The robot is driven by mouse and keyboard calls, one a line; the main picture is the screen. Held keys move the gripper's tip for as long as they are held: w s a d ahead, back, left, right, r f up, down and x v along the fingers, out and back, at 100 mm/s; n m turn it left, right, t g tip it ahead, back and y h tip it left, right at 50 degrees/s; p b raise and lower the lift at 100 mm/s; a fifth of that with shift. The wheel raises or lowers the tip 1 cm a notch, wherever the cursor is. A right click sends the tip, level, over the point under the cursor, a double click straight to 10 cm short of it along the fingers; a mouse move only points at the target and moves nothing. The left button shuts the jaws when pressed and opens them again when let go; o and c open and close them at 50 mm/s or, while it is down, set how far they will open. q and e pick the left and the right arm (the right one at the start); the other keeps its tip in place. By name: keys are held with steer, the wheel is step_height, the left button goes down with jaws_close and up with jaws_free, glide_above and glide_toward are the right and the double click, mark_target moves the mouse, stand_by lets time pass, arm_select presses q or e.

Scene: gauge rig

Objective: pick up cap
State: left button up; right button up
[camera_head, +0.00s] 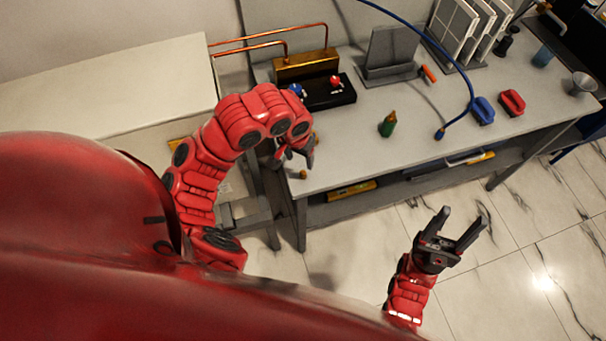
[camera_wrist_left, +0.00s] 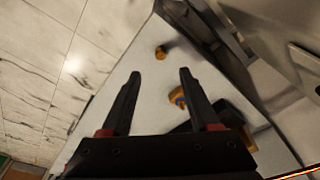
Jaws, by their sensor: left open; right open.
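A small brass-coloured piece, which looks like the cap (camera_head: 303,174), sits on the grey bench top near its front left corner. It also shows in the left wrist view (camera_wrist_left: 161,52), beyond the fingertips and apart from them. My left gripper (camera_head: 294,158) is open and empty above the bench, close to this piece. My right gripper (camera_head: 460,228) is open and empty over the floor in front of the bench.
On the bench (camera_head: 350,160) stand a black block with red and blue knobs (camera_head: 330,93), a brass block with copper pipes (camera_head: 305,65), a green bottle-like piece (camera_head: 388,124), a blue hose (camera_head: 455,65), and blue and red clamps (camera_head: 512,102). The front middle is mostly clear.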

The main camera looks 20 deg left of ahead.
arm_select(q)
steer(key=f, duration=0.2)
steer(key=f+b, duration=0.1)
steer(key=f, duration=0.1)
steer(key=w+f, duration=0.1)
steer(key=f, duration=0.1)
steer(key=shift+d, duration=0.1)
steer(key=f, duration=0.3)
steer(key=shift+w+f+p, duration=0.3)
steer(key=shift+w+f, duration=0.2)
steer(key=shift+f, duration=0.3)
jaws_close()
